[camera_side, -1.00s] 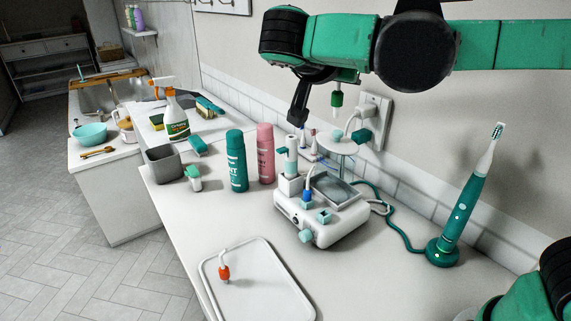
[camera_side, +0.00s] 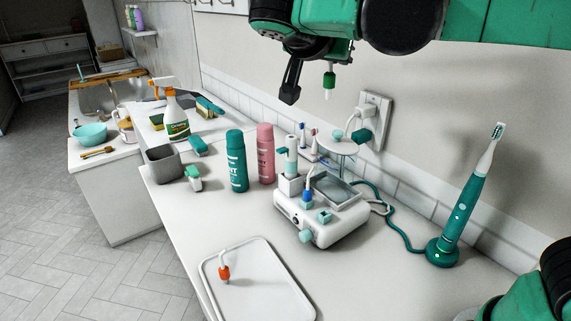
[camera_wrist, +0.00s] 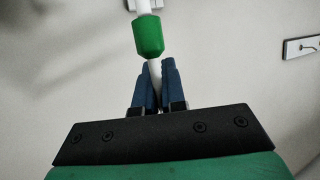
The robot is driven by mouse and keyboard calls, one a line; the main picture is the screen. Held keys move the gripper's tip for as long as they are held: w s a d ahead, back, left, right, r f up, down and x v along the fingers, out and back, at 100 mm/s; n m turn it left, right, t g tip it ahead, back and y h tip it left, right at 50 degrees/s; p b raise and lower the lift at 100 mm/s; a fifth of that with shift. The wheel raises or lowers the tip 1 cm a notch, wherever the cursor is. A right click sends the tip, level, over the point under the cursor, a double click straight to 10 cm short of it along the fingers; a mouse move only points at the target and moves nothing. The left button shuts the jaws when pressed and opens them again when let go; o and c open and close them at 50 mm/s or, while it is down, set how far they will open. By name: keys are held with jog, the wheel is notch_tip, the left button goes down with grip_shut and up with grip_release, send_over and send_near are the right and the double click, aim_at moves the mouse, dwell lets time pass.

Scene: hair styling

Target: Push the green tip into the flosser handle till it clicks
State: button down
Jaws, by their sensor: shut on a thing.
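The green tip (camera_wrist: 149,36) sticks out past the fingertips of my gripper (camera_wrist: 155,72) in the wrist view, its pale stem pinched between the dark blue fingers. In the side view the green tip (camera_side: 329,80) hangs in the air under my arm, well above the counter, with its pale end down. The flosser handle (camera_side: 291,157), a white and teal upright piece, stands in a holder on the white flosser base (camera_side: 322,232). It is below and left of the tip, apart from it. The handle is not in the wrist view.
A blue tip (camera_side: 307,196) stands on the base. An orange tip (camera_side: 223,272) lies on the white tray (camera_side: 262,247). Teal (camera_side: 237,160) and pink (camera_side: 265,153) cans stand left of the handle. An electric toothbrush (camera_side: 462,210) stands right.

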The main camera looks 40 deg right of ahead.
jog(key=w+f+n+t, duration=0.1)
jog(key=w+f, duration=0.8)
jog(key=shift+d+y, duration=0.2)
jog(key=shift+y, duration=0.1)
jog(key=shift+f+t, duration=0.3)
jog(key=shift+f, duration=1.1)
dwell(2.8)
jog(key=c, duration=0.9)
grip_release()
jog(key=shift+o, duration=0.2)
